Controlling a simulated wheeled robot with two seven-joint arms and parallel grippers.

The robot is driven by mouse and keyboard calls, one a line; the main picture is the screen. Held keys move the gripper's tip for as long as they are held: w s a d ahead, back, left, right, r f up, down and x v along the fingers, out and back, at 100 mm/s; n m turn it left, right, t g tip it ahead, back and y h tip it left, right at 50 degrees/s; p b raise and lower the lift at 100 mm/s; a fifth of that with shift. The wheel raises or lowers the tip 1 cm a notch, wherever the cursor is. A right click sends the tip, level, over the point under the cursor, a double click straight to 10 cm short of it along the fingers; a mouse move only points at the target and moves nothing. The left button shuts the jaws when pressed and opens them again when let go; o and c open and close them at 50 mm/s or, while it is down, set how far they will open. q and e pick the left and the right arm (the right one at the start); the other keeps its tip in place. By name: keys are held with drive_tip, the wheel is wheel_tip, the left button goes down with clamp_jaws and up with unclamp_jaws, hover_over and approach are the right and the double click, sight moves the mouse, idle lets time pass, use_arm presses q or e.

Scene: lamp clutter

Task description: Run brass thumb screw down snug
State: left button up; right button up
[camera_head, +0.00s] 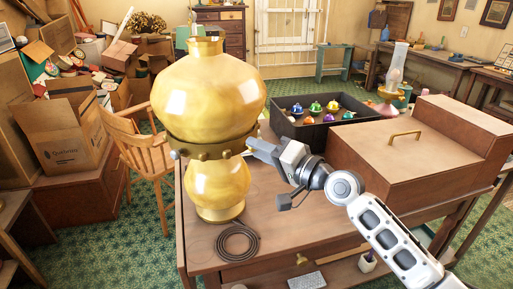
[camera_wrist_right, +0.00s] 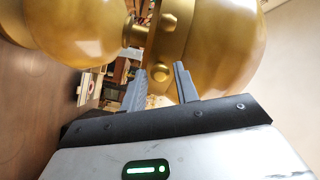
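A large amber-and-gold lamp (camera_head: 209,90) stands upright on the wooden table, with a dark brass band (camera_head: 190,147) around its waist. Several brass studs or screws sit on the band, one at its right side (camera_head: 250,141). In the right wrist view a short brass knob (camera_wrist_right: 135,33) juts out beside rounded studs (camera_wrist_right: 168,22); I cannot tell for sure which is the thumb screw or how deep it sits. My right gripper (camera_head: 252,146) is at the band's right side. In the wrist view its two fingers (camera_wrist_right: 159,67) are apart, with nothing visible gripped. My left gripper is out of view.
A coiled dark cord (camera_head: 237,243) lies in front of the lamp base. A black tray (camera_head: 320,133) of colourful ornaments stands behind my right arm. A wooden box (camera_head: 395,160) with a brass handle fills the table's right. A chair (camera_head: 145,145) stands left.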

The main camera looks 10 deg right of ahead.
drive_tip(key=c, duration=0.5)
drive_tip(key=m+p, duration=0.4)
drive_tip(key=m, duration=0.1)
drive_tip(key=shift+r, duration=0.2)
drive_tip(key=o, duration=0.5)
drive_tip(key=shift+f+b, duration=0.2)
drive_tip(key=shift+b, duration=0.1)
drive_tip(key=shift+v, duration=2.5)
